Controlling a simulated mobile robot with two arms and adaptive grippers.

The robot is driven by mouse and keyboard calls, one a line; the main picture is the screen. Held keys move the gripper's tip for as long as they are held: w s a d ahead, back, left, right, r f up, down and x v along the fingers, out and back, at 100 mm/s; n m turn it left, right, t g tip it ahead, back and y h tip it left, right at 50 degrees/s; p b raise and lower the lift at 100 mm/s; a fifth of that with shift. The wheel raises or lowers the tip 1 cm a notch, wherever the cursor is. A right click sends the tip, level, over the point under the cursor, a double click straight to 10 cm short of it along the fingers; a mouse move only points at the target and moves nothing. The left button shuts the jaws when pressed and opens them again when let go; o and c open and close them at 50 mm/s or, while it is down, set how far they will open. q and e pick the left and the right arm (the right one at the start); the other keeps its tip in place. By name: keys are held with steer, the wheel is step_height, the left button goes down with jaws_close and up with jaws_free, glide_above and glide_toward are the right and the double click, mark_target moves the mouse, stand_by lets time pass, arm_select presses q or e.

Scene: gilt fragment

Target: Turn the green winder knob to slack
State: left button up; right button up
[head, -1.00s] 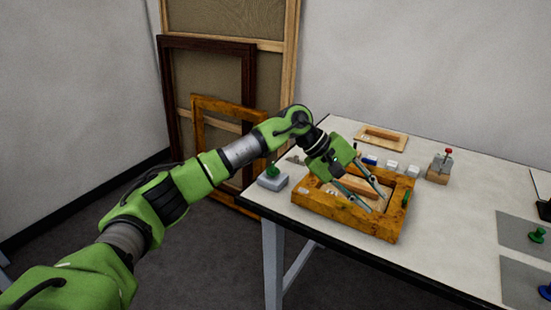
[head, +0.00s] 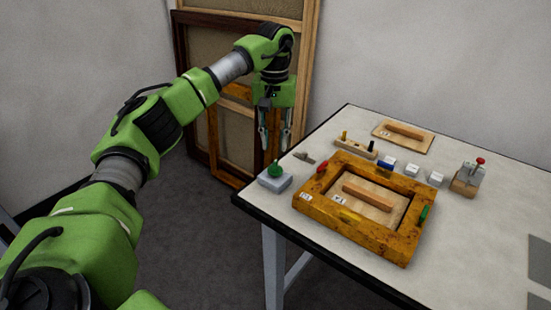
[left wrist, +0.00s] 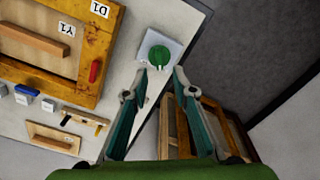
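The green winder knob (head: 275,170) stands on a small pale grey box at the near left corner of the table. In the left wrist view the knob (left wrist: 158,56) lies just beyond the fingertips, centred between them. My left gripper (head: 275,148) points down, open and empty, with its fingertips apart from the knob. In the left wrist view its two teal fingers (left wrist: 160,74) are spread with nothing between them. Which way the knob is set cannot be told. My right gripper is not in view.
A gilt wooden frame (head: 382,246) with a red tab, a green tab and a wooden block inside lies beside the knob box. White blocks, a pegged wooden bar (head: 356,148) and a red-knobbed device (head: 467,180) stand behind. Large frames (head: 190,100) lean on the wall.

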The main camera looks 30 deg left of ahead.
mark_target(275, 164)
arm_select(q)
step_height(275, 164, down, 6)
steer(key=shift+r, duration=0.1)
steer(key=shift+f+p, duration=0.3)
steer(key=shift+f, duration=0.2)
jaws_close()
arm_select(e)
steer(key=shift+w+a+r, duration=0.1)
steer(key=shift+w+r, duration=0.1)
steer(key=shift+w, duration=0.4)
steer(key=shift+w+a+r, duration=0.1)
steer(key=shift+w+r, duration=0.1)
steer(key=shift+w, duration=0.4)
